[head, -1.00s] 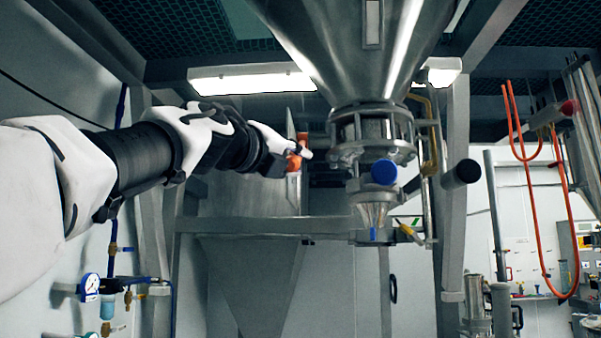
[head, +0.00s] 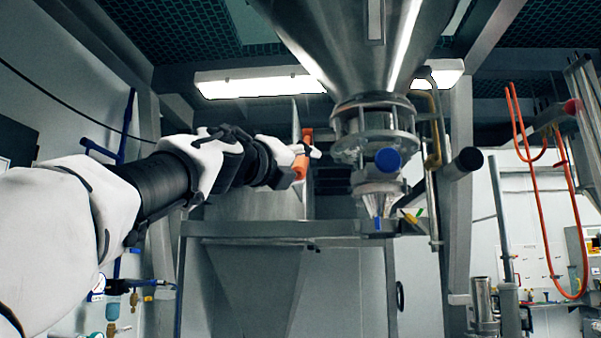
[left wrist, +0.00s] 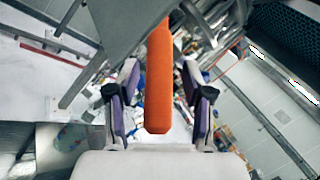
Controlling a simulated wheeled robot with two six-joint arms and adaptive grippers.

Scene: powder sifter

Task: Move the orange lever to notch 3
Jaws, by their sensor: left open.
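The orange lever (head: 301,167) shows in the head view beside the hopper's outlet, partly hidden by my left gripper (head: 312,153). In the left wrist view the orange lever (left wrist: 158,80) hangs as a long thick handle between the two fingers of my left gripper (left wrist: 165,105). The fingers are open, with a visible gap on each side of the handle. The lever's upper end runs out of that view. I cannot make out any notch marks. My right gripper is in neither view.
The steel hopper (head: 355,55) and its flanged outlet (head: 375,135) with a blue knob (head: 388,159) stand just right of the lever. A steel frame beam (head: 270,228) crosses below. An orange hose (head: 535,200) hangs at far right.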

